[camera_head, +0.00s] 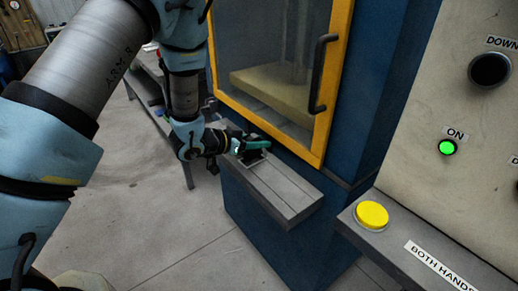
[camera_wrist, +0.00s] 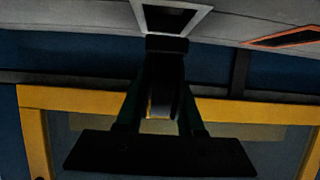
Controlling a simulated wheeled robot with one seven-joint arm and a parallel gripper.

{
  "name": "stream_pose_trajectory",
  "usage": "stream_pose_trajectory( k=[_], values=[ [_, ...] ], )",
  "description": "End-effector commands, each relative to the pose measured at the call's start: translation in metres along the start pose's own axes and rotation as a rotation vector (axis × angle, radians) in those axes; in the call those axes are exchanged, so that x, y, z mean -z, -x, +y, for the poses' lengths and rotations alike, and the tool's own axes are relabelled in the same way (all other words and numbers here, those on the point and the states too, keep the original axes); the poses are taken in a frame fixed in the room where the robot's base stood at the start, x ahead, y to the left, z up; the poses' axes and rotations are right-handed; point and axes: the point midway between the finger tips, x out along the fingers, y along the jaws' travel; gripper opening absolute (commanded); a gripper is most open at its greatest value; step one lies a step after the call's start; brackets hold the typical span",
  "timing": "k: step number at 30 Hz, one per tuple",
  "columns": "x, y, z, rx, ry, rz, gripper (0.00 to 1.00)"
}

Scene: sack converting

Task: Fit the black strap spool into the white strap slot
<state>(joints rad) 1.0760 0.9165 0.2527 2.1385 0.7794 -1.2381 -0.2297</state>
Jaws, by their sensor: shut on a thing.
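My gripper (camera_head: 246,147) is at the far end of the grey shelf on the blue machine. In the wrist view my gripper (camera_wrist: 165,112) is shut on the black strap spool (camera_wrist: 166,72), a dark shape between the fingers. The spool's far end lies at the near edge of the white strap slot (camera_wrist: 143,18), a white frame around a dark opening. I cannot tell whether they touch; the opening shows no spool inside. In the head view the spool (camera_head: 253,146) is small and dark, and a pale edge of the slot (camera_head: 250,161) shows below it.
An orange-framed slot (camera_wrist: 285,38) lies to the right in the wrist view. The grey shelf (camera_head: 283,196) is bare towards the front. The yellow-framed door (camera_head: 268,131) with a black handle (camera_head: 321,75) rises close behind my gripper. A control panel with a yellow button (camera_head: 371,214) stands at right.

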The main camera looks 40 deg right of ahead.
Motion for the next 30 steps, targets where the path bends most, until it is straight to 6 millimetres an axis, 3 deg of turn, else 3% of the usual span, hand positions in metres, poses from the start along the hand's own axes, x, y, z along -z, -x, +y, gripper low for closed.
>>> stream_pose_trajectory(
  k=[9,16,17,24,30],
  values=[
    [-0.032,-0.015,0.001,-0.002,-0.001,-0.005,0.00],
    [-0.036,-0.015,0.002,-0.002,0.001,-0.010,0.00],
    [-0.037,-0.015,0.002,-0.002,0.001,-0.011,0.41],
    [-0.034,-0.015,0.001,-0.002,0.000,-0.005,0.67],
    [-0.032,-0.015,0.001,-0.001,-0.001,-0.002,0.67]
  ],
)
